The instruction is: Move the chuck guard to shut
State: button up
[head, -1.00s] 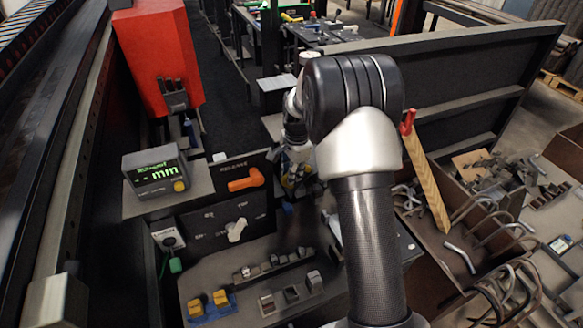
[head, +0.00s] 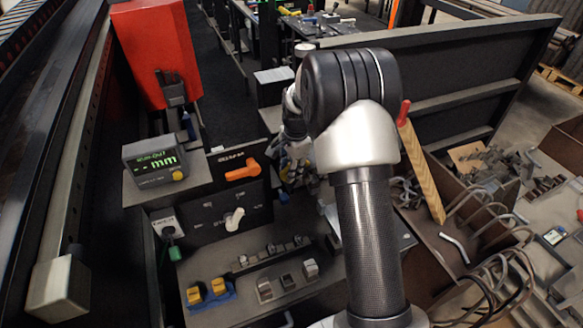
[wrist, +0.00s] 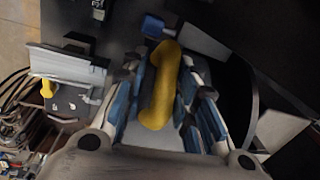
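In the wrist view a yellow bar handle (wrist: 160,88) stands between the two blue-and-white fingers of my gripper (wrist: 164,75). The fingers lie close along both sides of the handle, but I cannot tell whether they press on it. A pale grey surface shows beneath the handle; I cannot make out the whole chuck guard or its position. In the head view my gripper (head: 297,165) is low behind my arm, beside the dark control panel, and the handle there is mostly hidden.
An orange lever (head: 243,171) and a white knob (head: 234,219) are on the control panel left of my gripper. A display box (head: 154,160) stands further left. A bin of bent hooks (head: 490,215) and a wooden-handled tool (head: 421,172) are on the right.

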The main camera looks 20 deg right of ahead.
notch_tip(320, 180, up, 12)
jog(key=s, duration=0.1)
jog(key=shift+s, duration=0.35)
jog(key=shift+d, duration=0.1)
jog(key=s+a+r+n+t, duration=0.1)
jog(key=s+a+r+n, duration=0.3)
jog(key=s+r, duration=0.25)
jog(key=s+a+r+n, duration=0.3)
jog(key=s+a+r, duration=0.15)
jog(key=s, duration=0.35)
jog(key=s+a+f+n+t, duration=0.1)
jog(key=s+n, duration=0.3)
jog(key=s, duration=0.5)
jog(key=s+a+n+t, duration=0.1)
jog(key=s+a+n, duration=0.1)
jog(key=s+n, duration=0.3)
jog(key=s, duration=0.4)
jog(key=shift+s+a+f, duration=0.25)
jog(key=shift+a+f, duration=0.05)
jog(key=shift+f, duration=0.05)
jog(key=shift+a, duration=0.1)
